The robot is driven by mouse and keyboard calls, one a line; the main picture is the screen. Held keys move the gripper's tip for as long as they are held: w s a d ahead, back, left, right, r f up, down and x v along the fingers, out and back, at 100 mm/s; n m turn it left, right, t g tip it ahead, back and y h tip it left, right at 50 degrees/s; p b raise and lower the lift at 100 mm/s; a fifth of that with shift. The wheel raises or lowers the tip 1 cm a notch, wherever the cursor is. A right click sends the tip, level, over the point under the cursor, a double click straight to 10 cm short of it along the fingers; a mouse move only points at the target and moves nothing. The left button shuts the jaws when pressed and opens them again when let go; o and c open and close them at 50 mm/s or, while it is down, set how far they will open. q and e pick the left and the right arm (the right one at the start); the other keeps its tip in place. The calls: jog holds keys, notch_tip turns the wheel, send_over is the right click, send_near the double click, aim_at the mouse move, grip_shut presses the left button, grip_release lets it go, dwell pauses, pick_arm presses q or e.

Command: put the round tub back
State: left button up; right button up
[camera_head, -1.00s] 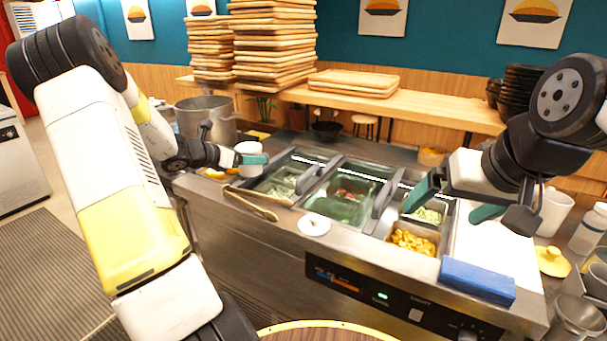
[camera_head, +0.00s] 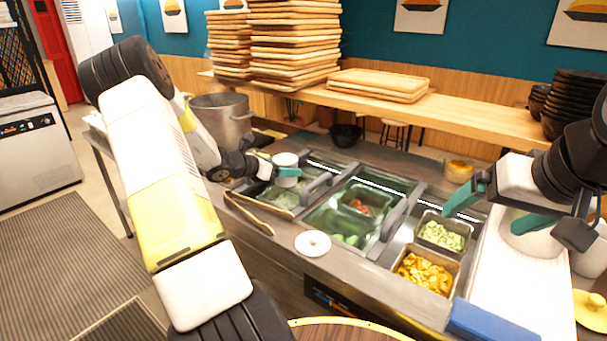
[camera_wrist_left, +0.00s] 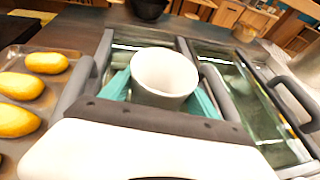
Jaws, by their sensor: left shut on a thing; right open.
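The round white tub (camera_head: 286,163) is held by my left gripper (camera_head: 287,172), which is shut on it. They are over the left part of the topping counter, by the left well. In the left wrist view the tub (camera_wrist_left: 164,76) is upright between the two teal fingers, its open mouth facing up; its inside looks pale and empty. A white round lid (camera_head: 312,243) with a small knob lies on the steel front ledge. My right gripper (camera_head: 492,207) is open and empty above the right side of the counter, near the pan of green pieces (camera_head: 443,233).
A pan of yellow pieces (camera_head: 426,272) sits at front right, with a blue block (camera_head: 492,322) beside it. Tongs (camera_head: 250,212) lie on the left ledge. A large pot (camera_head: 222,119) stands behind left. Yellow buns on a tray (camera_wrist_left: 20,118) lie left in the wrist view.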

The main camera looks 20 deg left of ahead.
pick_arm(q)
jog(key=shift+f, duration=1.85)
jog(key=o, duration=1.5)
jog(key=shift+f, duration=0.1)
jog(key=shift+o, duration=0.2)
